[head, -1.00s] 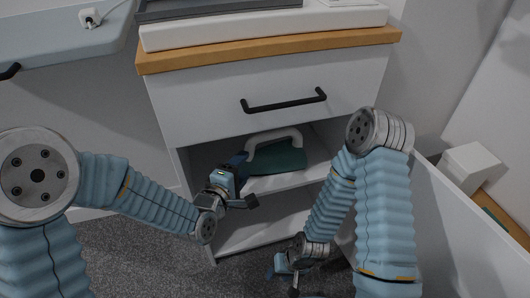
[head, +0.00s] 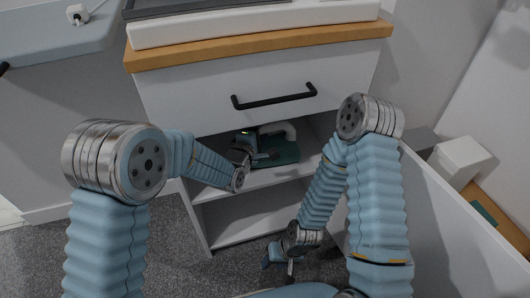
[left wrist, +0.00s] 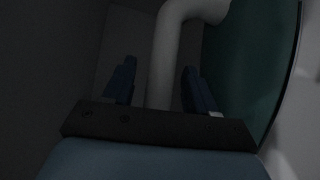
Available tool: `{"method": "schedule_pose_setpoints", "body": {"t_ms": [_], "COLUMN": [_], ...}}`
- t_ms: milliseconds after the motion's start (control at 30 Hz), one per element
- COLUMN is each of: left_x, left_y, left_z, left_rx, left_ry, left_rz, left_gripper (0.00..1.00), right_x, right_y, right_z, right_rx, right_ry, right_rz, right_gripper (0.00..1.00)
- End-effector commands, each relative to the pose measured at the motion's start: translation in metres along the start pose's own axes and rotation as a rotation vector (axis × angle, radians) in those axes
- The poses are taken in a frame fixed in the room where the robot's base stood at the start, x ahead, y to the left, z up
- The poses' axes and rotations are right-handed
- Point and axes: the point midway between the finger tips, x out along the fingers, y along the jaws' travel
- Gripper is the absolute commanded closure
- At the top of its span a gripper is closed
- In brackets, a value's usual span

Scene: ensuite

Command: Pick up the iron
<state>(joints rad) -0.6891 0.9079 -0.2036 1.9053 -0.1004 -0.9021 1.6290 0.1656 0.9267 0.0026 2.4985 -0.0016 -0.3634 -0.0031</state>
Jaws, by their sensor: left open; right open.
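The iron (head: 284,154) has a dark teal body and a white handle. It lies on the upper open shelf under the drawer, partly hidden by my left gripper (head: 250,142). My left gripper is open and reaches into the shelf at the iron's left side. In the left wrist view, the white handle (left wrist: 165,50) runs between the two open blue fingers of my left gripper (left wrist: 158,82), and the teal body (left wrist: 250,60) is to the right. Contact with the handle cannot be told. My right gripper (head: 280,258) is open and empty, low in front of the cabinet.
The white cabinet has a closed drawer (head: 250,88) with a black handle (head: 274,101) above the shelf. A lower shelf (head: 245,224) looks empty. A white panel (head: 450,220) stands at right, with a white box (head: 462,160) behind it. Grey carpet lies below.

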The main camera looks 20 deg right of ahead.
Motion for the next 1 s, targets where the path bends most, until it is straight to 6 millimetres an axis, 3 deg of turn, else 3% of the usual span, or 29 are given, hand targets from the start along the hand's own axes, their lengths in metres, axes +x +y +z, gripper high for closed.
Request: {"method": "schedule_pose_setpoints", "body": {"t_ms": [267, 667, 1000], "left_x": [0.0067, 0.0064, 0.0063], "left_y": [-0.0005, -0.0007, -0.0011], "left_z": [0.0003, 0.0002, 0.0001], "left_rx": [-0.001, -0.001, -0.001], "left_ry": [-0.001, 0.000, 0.000], "left_rz": [-0.001, -0.001, -0.002], "left_gripper": [0.43, 1.00, 1.00], "right_x": [-0.0003, -0.0003, -0.0003], "right_y": [-0.0006, -0.0005, -0.0005], "right_z": [0.0003, 0.0002, 0.0002], "right_rx": [-0.001, -0.001, -0.001], "right_ry": [-0.001, -0.001, 0.000], "right_rz": [-0.001, -0.001, -0.001], "right_gripper": [0.57, 0.57, 0.57]}}
